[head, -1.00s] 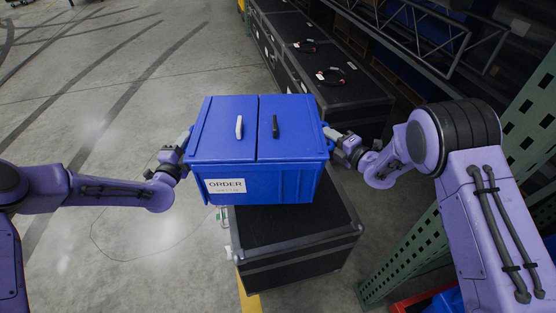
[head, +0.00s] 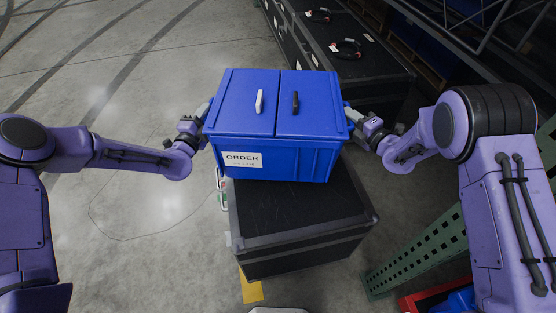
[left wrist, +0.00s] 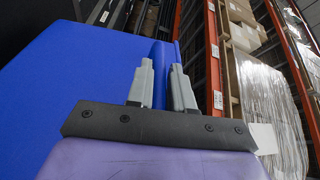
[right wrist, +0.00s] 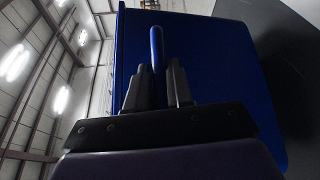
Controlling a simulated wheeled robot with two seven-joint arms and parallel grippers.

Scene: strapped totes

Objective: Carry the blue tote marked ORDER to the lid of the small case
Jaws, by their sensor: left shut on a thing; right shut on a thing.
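The blue tote (head: 300,172) has an ORDER label on its front and a two-part lid with one white and one black handle. It is level between my grippers, over the back part of the small black case (head: 300,215). I cannot tell whether its bottom touches the case lid. My left gripper (head: 203,118) is shut on the tote's left side; its fingers (left wrist: 162,85) close on a blue edge in the left wrist view. My right gripper (head: 354,118) is shut on the right side; in the right wrist view its fingers (right wrist: 158,80) hold a blue handle bar.
Long black cases (head: 350,65) with cables on top stand behind at the right. A green perforated upright (head: 420,245) and a red bin (head: 425,298) are at the right front. Yellow tape (head: 251,286) marks the floor. The floor at the left is clear.

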